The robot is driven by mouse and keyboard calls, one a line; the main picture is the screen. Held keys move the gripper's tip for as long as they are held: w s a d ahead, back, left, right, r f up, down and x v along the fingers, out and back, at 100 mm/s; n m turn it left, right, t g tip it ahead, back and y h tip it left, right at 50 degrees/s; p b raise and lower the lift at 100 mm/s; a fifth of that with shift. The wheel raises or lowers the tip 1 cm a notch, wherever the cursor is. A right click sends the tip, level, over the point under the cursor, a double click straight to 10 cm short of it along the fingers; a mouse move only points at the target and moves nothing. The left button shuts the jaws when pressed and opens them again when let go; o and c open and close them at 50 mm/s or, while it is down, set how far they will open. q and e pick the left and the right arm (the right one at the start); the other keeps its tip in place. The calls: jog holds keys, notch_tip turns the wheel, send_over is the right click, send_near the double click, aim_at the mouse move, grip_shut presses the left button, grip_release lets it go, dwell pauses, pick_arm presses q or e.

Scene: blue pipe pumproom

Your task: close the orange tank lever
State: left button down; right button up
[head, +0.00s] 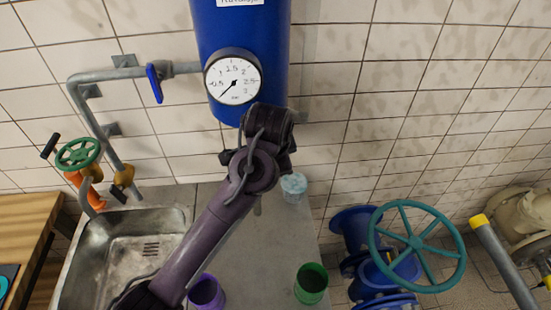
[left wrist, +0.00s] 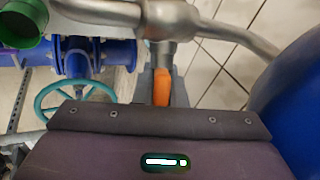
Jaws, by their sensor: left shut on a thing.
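The orange tank lever (left wrist: 162,88) shows in the left wrist view, below a grey metal pipe fitting (left wrist: 172,20). My left gripper (left wrist: 161,92) is shut on the lever, with a grey finger on each side of it. The blue tank (head: 240,40) hangs on the wall in the head view, and part of it fills the right side of the left wrist view (left wrist: 299,100). In the head view my left arm reaches up in front of the tank's lower end and hides the lever and the fingertips. My right gripper is in neither view.
A pressure gauge (head: 233,77) is on the tank. A blue pipe lever (head: 154,83) is left of it. A sink (head: 135,255), a purple cup (head: 207,292), a green cup (head: 311,283) and a pale cup (head: 293,186) are below. A teal handwheel (head: 416,243) stands right.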

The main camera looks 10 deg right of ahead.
pick_arm(q)
jog(key=c, duration=1.5)
grip_release()
jog(key=shift+s+r, duration=0.1)
jog(key=shift+r, duration=0.1)
jog(key=shift+b+v, duration=1)
jog(key=shift+v, duration=2.7)
